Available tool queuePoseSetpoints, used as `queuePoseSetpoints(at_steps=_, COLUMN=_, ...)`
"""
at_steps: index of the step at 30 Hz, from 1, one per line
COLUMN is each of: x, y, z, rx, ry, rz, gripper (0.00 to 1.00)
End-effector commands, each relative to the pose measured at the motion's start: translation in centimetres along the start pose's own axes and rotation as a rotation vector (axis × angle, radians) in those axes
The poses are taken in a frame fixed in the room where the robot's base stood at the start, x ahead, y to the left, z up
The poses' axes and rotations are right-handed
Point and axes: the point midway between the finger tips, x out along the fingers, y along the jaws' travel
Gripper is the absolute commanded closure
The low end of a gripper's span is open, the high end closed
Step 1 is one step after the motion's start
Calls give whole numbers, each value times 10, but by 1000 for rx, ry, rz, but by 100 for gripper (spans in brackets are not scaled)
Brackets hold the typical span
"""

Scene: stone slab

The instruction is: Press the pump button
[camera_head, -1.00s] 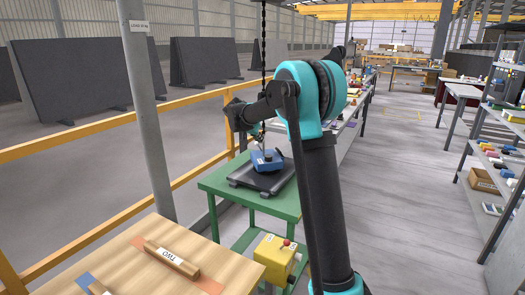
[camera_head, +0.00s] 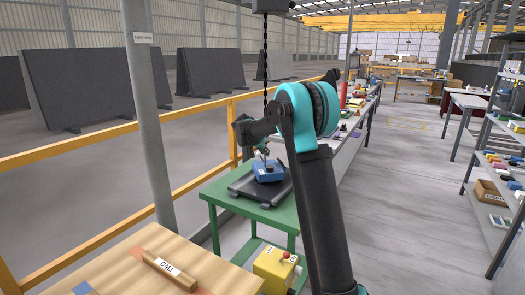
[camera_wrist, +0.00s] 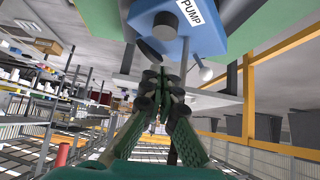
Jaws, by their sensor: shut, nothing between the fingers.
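The pump is a blue box (camera_head: 268,172) on a dark tray (camera_head: 245,190) on a green table. In the wrist view the blue box (camera_wrist: 204,36), labelled PUMP, appears upside down at the top. A dark round disc (camera_wrist: 148,50) shows at its edge, perhaps the button. A pale ball on a stalk (camera_wrist: 203,73) shows on its right. My gripper (camera_wrist: 160,76) is shut and empty, with its green fingers together close to the box. In the head view my gripper (camera_head: 264,152) is just above the blue box. I cannot tell whether it touches.
A wooden table (camera_head: 195,262) with a block marked TWO stands at the lower left. A yellow railing (camera_head: 90,136) and a chain (camera_head: 265,60) are nearby. The aisle on the right is clear.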

Motion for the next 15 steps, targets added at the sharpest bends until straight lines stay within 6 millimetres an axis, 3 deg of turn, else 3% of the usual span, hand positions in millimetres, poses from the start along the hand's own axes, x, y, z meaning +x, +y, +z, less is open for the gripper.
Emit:
queuePoseSetpoints(at_steps=6, x=40, y=0, z=4, rx=1, ry=-1, rz=0, gripper=100)
queuePoseSetpoints(at_steps=15, x=61, y=0, z=26, rx=0, ry=0, rz=0, gripper=100)
